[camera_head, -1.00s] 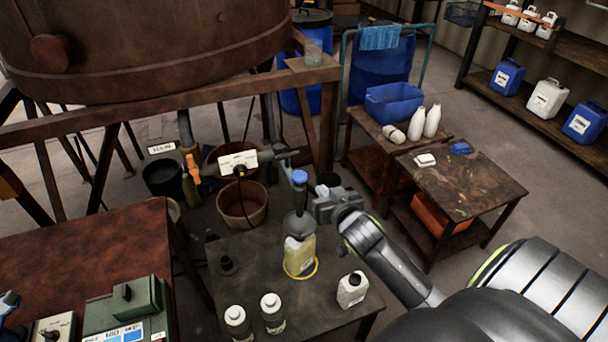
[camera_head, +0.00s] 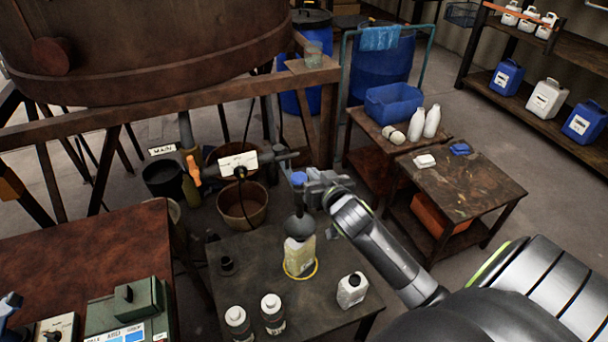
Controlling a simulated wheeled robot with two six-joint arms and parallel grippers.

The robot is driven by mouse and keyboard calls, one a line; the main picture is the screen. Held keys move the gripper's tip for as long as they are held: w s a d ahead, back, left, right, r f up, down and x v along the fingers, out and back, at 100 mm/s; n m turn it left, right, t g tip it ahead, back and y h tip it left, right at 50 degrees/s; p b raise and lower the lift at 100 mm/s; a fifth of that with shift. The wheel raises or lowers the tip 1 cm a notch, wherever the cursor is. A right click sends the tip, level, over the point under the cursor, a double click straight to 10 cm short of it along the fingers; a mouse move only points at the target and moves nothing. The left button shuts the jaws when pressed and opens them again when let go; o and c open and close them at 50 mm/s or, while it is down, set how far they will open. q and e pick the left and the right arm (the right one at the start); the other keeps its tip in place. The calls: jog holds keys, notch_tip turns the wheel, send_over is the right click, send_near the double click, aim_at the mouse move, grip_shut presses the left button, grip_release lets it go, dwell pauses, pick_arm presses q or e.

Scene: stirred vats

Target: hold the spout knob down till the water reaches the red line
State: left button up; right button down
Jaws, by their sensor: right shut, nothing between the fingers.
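The blue spout knob (camera_head: 298,179) is at the end of the pipe, above the small dark table. My right gripper (camera_head: 312,182) is shut and empty, its tip close beside the knob on the right. I cannot tell whether they touch. Below the knob, a dark funnel (camera_head: 299,227) sits over a clear jug (camera_head: 299,257) with a pale yellowish look, standing within a yellow ring (camera_head: 314,273). No red line or water level can be made out at this size. My left gripper is not in view.
A wooden bucket (camera_head: 242,207) is behind the small table (camera_head: 240,262). A green instrument box (camera_head: 125,310) is at lower left. A wooden side table (camera_head: 470,185) stands to the right.

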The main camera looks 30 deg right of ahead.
send_over(304, 177)
jog(key=s, duration=0.2)
jog(key=f, duration=0.1)
jog(key=shift+w+a+f+p, duration=0.1)
jog(key=shift+a+f+p, duration=0.15)
jog(key=shift+f, duration=0.5)
jog(key=shift+a+f+p, duration=0.1)
jog(key=shift+f+p, duration=0.1)
jog(key=shift+f, duration=0.5)
jog(key=shift+w+a+f+p, duration=0.1)
jog(key=shift+a+f+p, duration=0.15)
jog(key=shift+f, duration=0.5)
